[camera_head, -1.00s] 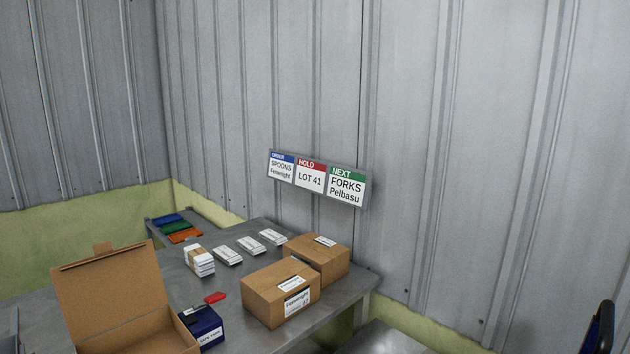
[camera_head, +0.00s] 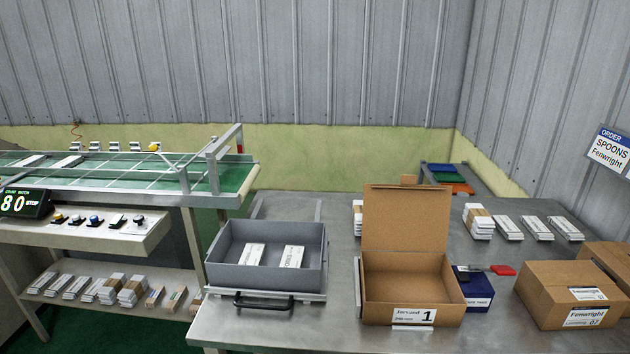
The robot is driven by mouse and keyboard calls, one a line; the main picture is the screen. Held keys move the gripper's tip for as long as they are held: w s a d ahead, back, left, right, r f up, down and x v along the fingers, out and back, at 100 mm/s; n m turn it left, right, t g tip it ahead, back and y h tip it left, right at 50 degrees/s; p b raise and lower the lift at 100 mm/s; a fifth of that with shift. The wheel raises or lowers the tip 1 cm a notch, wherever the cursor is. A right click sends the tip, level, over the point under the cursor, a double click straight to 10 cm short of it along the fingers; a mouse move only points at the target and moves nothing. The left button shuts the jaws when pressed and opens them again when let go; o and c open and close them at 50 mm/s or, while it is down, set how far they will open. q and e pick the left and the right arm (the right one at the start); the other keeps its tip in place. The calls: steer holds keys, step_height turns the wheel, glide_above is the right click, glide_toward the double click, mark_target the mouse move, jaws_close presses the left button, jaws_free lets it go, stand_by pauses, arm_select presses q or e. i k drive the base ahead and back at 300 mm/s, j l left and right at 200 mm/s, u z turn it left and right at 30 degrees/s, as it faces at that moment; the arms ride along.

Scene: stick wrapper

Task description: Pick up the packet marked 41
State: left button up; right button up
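I cannot read a 41 on any packet; the print is too small. Two white packets lie in the grey tray, a left one (camera_head: 252,254) and a right one (camera_head: 292,257). On the table at right stand a white stack with a brown band (camera_head: 479,222) and three white packets, left (camera_head: 507,228), middle (camera_head: 537,228) and right (camera_head: 566,228). Another white packet (camera_head: 357,217) is partly hidden behind the open carton. Several white and brown packets (camera_head: 90,290) lie on the shelf under the conveyor. Neither of my grippers is in view.
The grey tray (camera_head: 222,275) has a black front handle. An open carton (camera_head: 410,250) marked 1 stands beside a dark blue box (camera_head: 475,287) and a red-handled tool (camera_head: 502,270). Closed cartons (camera_head: 565,288) stand at right. A green conveyor (camera_head: 110,172) with a counter reading 80 (camera_head: 20,203) is at left.

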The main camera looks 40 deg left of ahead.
mark_target(253, 254)
steer(key=i+j+u, duration=0.1)
steer(key=j+u, duration=0.35)
steer(key=i+j+u, duration=0.15)
steer(key=j+u, duration=0.3)
steer(key=i+j+u, duration=0.2)
steer(key=u, duration=0.2)
